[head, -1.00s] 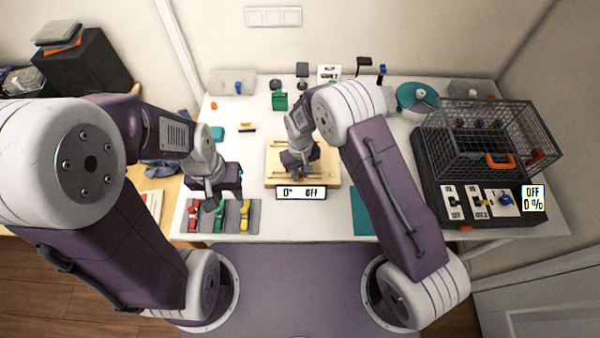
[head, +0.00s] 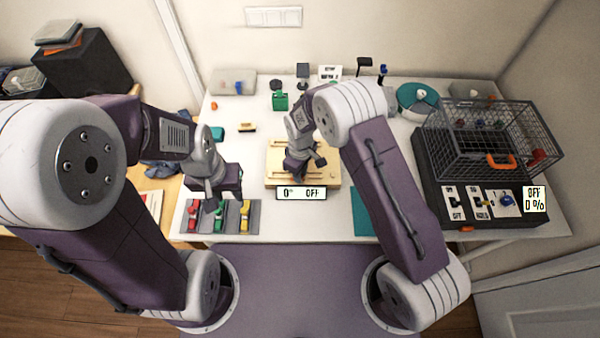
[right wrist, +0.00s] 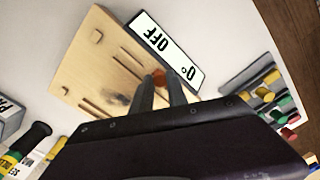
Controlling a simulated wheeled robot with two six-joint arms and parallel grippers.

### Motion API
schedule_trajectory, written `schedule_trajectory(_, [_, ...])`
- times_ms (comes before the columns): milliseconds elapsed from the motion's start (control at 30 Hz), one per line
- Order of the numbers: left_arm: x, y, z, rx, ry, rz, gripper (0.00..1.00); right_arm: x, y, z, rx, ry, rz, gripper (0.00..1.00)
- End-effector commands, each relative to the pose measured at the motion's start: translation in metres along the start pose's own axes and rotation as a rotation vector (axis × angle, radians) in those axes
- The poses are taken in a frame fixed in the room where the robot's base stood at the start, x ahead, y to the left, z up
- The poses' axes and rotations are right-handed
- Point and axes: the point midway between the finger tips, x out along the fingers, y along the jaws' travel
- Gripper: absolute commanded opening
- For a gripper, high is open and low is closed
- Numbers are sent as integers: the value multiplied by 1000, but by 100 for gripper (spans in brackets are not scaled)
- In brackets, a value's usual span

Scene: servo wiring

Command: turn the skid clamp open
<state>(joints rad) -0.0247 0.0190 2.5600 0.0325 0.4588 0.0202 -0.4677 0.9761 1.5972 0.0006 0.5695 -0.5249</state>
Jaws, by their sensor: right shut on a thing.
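The wooden skid board (head: 326,175) lies mid-table with long slots in it and a display reading 0° OFF (head: 302,193) at its front edge. My right gripper (head: 296,178) is down over the board's left part. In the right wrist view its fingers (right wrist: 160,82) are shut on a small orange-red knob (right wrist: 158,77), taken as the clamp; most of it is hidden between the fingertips. My left gripper (head: 213,200) hangs over the grey mat with the coloured pieces; its finger gap is unclear.
The grey mat (head: 252,228) holds red, green and yellow pieces. A black control box (head: 430,165) with a wire cage (head: 480,135) and switches stands at the right. A teal round holder (head: 410,105) stands behind.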

Motion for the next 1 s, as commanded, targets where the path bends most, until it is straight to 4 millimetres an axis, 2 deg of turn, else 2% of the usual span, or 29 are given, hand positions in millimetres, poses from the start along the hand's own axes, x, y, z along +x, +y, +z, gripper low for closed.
schedule_trajectory(367, [-1,0,0,0,0,0,36,-2,2,-1,-4,4,3,0])
schedule_trajectory(400, [-1,0,0,0,0,0,36,-2,2,-1,-4,4,3,27])
schedule_trajectory(467, [0,0,0,0,0,0,36,-2,1,-1,-4,3,3,41])
schedule_trajectory(767, [0,0,0,0,0,0,36,-2,1,-1,-3,2,2,41])
schedule_trajectory(867, [2,0,0,0,0,0,36,-13,1,-2,-3,6,4,41])
schedule_trajectory(1000, [7,0,1,0,0,0,36,-44,2,-1,-3,8,5,41])
